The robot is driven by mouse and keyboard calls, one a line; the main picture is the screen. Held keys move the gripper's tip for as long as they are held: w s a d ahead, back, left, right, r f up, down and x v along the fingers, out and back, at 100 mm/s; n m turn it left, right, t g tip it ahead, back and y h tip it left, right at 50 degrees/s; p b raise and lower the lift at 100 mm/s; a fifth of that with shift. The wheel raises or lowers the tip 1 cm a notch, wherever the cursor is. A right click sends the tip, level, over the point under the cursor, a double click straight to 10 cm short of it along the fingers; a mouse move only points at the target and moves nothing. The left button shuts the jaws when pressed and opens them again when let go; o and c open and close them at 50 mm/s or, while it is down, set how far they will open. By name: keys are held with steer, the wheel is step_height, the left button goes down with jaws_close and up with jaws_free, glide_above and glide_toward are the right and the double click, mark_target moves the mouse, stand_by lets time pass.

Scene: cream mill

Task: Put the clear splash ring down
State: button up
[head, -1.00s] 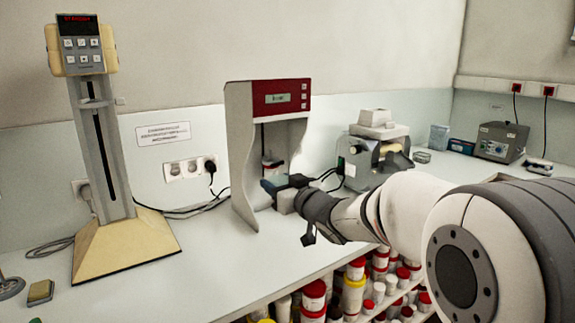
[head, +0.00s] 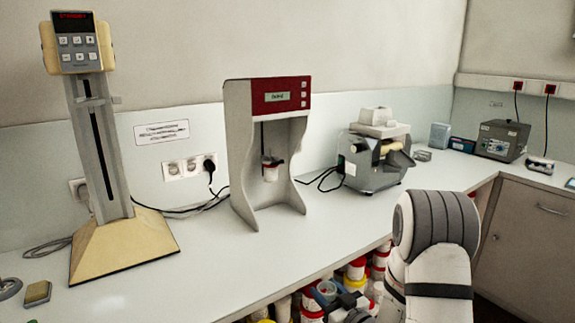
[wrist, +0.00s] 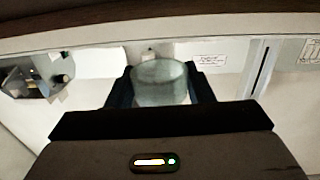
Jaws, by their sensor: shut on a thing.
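The clear splash ring (wrist: 160,84) is a translucent, greyish short cylinder held between the two dark fingers of my gripper (wrist: 160,90) in the wrist view. The ring is clear of the bench top. My arm hides part of the area around it.
A tall stand (head: 125,245) is left, a grey mill (head: 375,165) right. Jars (head: 357,270) fill the shelf below. The bench front is mostly clear.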

steer(key=s+d+f+m+t+h, duration=0.1)
steer(key=d+f+m+h, duration=0.3)
steer(key=h, duration=0.5)
step_height(320, 180, down, 4)
steer(key=shift+s+r+m+t, duration=0.2)
steer(key=shift+s+m+t, duration=0.15)
steer(key=shift+m+t, duration=0.5)
